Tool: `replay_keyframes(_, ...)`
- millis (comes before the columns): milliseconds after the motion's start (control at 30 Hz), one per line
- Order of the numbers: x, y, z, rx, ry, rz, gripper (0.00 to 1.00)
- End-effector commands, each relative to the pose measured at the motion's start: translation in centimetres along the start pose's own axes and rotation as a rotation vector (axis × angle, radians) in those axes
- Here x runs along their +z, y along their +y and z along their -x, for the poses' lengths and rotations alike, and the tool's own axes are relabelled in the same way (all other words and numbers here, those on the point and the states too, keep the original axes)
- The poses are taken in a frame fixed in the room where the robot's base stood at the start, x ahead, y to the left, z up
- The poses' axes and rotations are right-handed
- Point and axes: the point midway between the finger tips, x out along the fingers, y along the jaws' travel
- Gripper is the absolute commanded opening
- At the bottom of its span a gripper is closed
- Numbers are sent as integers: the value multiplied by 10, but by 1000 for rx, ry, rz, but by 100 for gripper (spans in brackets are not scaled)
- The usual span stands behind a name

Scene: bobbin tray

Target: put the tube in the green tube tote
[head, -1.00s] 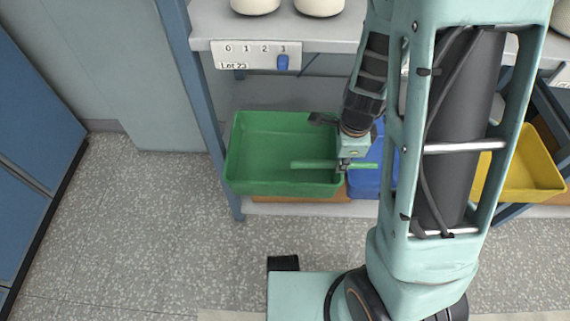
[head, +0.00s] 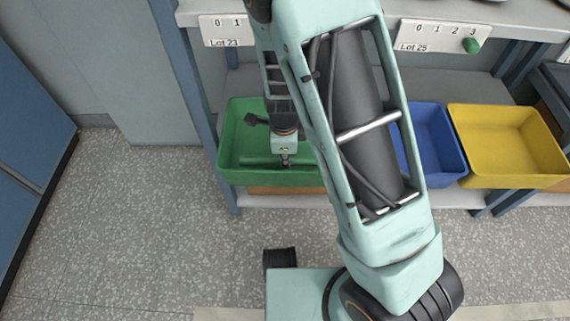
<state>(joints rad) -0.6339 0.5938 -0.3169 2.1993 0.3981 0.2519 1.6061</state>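The green tube tote (head: 226,172) stands on the low shelf at the left, with its right part hidden behind my arm. My gripper (head: 284,163) points down over the inside of the tote. The tube (head: 259,164) is a thin green bar lying crosswise at my fingertips, level and dark against the green tote. My gripper appears shut on the tube near its middle. The fingers are small here, and the tube's height above the tote floor is hard to tell.
A blue tote (head: 436,145) stands to the right, partly behind my arm, with a yellow tote (head: 510,145) beside it. The shelf above has a Lot 25 label (head: 437,37) with a green peg. A blue frame post (head: 187,85) rises at the left of the green tote.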

Motion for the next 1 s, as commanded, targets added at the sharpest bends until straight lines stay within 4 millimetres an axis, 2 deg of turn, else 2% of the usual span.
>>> replay_keyframes(33, 2, 2, -11, 2, 1, 1, 0)
replay_keyframes(200, 2, 5, -32, 2, 0, 1, 0)
replay_keyframes(633, 2, 6, -36, 1, 0, 1, 0)
replay_keyframes(667, 2, 6, -35, 1, 0, 1, 18)
replay_keyframes(800, 2, 6, -35, 1, 0, 1, 33)
replay_keyframes(1000, 2, 6, -35, 1, 0, 1, 33)
